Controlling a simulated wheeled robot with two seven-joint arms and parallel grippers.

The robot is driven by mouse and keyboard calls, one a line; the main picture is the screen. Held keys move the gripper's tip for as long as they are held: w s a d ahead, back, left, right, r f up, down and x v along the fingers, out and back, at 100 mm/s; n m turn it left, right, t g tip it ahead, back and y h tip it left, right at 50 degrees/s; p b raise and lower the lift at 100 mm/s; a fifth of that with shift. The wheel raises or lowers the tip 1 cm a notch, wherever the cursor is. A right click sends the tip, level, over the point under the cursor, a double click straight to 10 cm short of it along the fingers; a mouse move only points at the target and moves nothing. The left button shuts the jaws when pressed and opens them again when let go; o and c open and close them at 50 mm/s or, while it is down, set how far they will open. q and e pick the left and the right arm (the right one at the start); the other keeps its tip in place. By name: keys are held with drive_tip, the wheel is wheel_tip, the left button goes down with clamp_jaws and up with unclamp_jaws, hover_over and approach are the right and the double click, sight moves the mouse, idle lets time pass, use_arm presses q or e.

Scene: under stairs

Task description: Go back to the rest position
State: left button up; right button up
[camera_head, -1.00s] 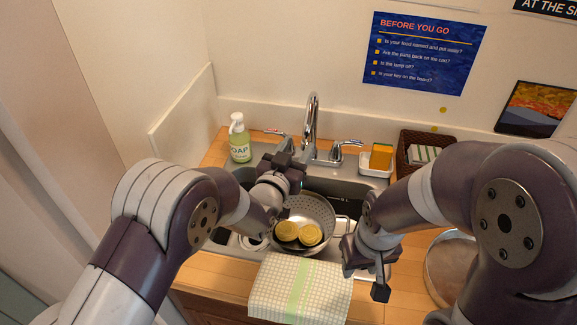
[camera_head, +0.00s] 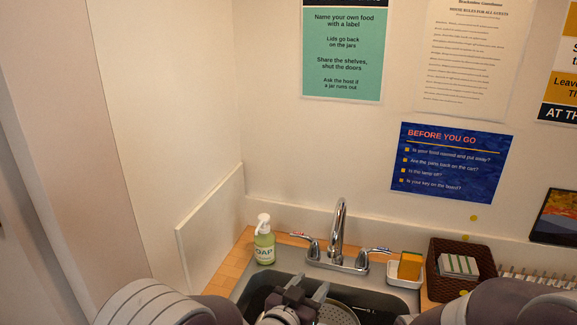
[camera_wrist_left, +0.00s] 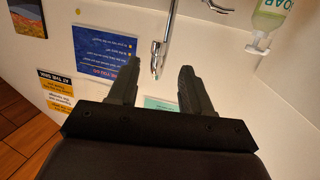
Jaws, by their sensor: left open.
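My left gripper (camera_head: 301,292) shows at the bottom of the head view, above the sink (camera_head: 283,264) and in front of the faucet (camera_head: 338,234). In the left wrist view its two dark fingers (camera_wrist_left: 157,88) stand apart with nothing between them. The faucet spout (camera_wrist_left: 160,52) shows beyond the fingers there. My right arm shows only as a rounded link at the lower right of the head view; its gripper is out of view. A grey strainer (camera_head: 338,313) is partly visible in the sink, mostly cut off by the frame's bottom edge.
A soap bottle (camera_head: 264,241) stands at the sink's back left. A white dish (camera_head: 404,278) with an orange-yellow block (camera_head: 411,265) sits at the back right, beside a brown basket (camera_head: 448,281). A wall with posters (camera_head: 452,165) rises behind. A low panel (camera_head: 212,226) borders the left.

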use_arm(q)
drive_tip(key=s+a+f+g+y, duration=0.2)
drive_tip(key=s+a+f, duration=0.1)
drive_tip(key=s+a+f+n+g+y, duration=0.1)
drive_tip(key=s+a+f+g+y, duration=0.1)
drive_tip(key=s+a+f+g, duration=0.1)
drive_tip(key=s+a+f+g+y, duration=0.1)
drive_tip(key=s+a+f+g, duration=0.2)
drive_tip(key=s+a+f, duration=0.1)
drive_tip(key=shift+a+y, duration=0.4)
drive_tip(key=shift+a, duration=0.05)
drive_tip(key=s+a+r+n+g+y, duration=0.1)
drive_tip(key=s+a+r+n+g, duration=0.1)
drive_tip(key=s+a, duration=0.3)
drive_tip(key=s+a+r+n+g+y, duration=0.1)
drive_tip(key=s+a+n+g, duration=0.1)
drive_tip(key=s+a, duration=0.3)
drive_tip(key=shift+a+r+n+g, duration=0.3)
drive_tip(key=shift+a+r+n, duration=0.1)
drive_tip(key=shift+a, duration=1.3)
